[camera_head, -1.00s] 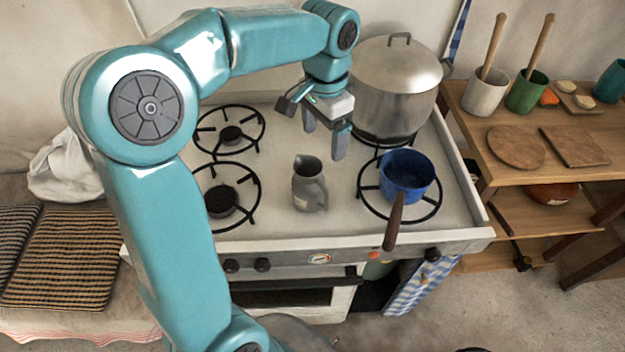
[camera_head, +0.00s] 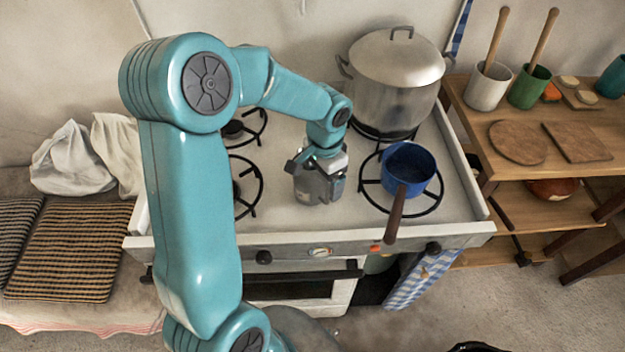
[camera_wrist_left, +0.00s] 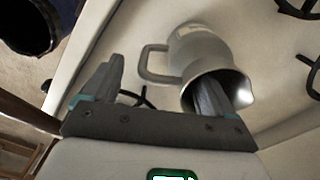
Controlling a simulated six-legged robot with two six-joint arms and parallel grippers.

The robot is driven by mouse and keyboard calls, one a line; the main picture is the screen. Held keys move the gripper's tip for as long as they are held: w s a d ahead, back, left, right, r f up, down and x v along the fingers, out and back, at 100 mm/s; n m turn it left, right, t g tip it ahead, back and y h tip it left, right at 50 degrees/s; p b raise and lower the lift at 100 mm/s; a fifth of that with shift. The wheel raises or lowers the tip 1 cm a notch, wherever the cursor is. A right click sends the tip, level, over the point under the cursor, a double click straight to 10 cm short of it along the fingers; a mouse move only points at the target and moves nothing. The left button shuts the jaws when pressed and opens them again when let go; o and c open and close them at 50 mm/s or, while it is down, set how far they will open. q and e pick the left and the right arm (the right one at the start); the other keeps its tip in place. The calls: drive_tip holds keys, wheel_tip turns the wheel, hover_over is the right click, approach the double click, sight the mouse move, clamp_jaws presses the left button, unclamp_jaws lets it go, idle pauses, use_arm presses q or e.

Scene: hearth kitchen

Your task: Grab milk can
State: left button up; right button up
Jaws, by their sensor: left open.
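The milk can is a grey metal pitcher (camera_head: 312,188) standing on the white stove top between the burners. It is partly hidden by my left gripper in the head view. In the left wrist view the milk can (camera_wrist_left: 203,55) shows its handle and open mouth. My left gripper (camera_head: 322,185) is down at the can, with its jaws apart. In the left wrist view one finger of the gripper (camera_wrist_left: 160,85) overlaps the can's mouth and seems to reach into it. The other finger is outside, beyond the handle. My right gripper is not in view.
A blue saucepan (camera_head: 408,168) with a brown handle sits on the right front burner, close to my gripper. A large lidded pot (camera_head: 392,95) stands behind it. A wooden shelf (camera_head: 480,135) with cups and boards is at the right.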

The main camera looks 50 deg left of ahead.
use_arm(q)
drive_tip(key=shift+s+a+f, duration=0.1)
drive_tip(key=shift+f, duration=0.3)
drive_tip(key=c, duration=1.5)
drive_tip(key=shift+r, duration=0.15)
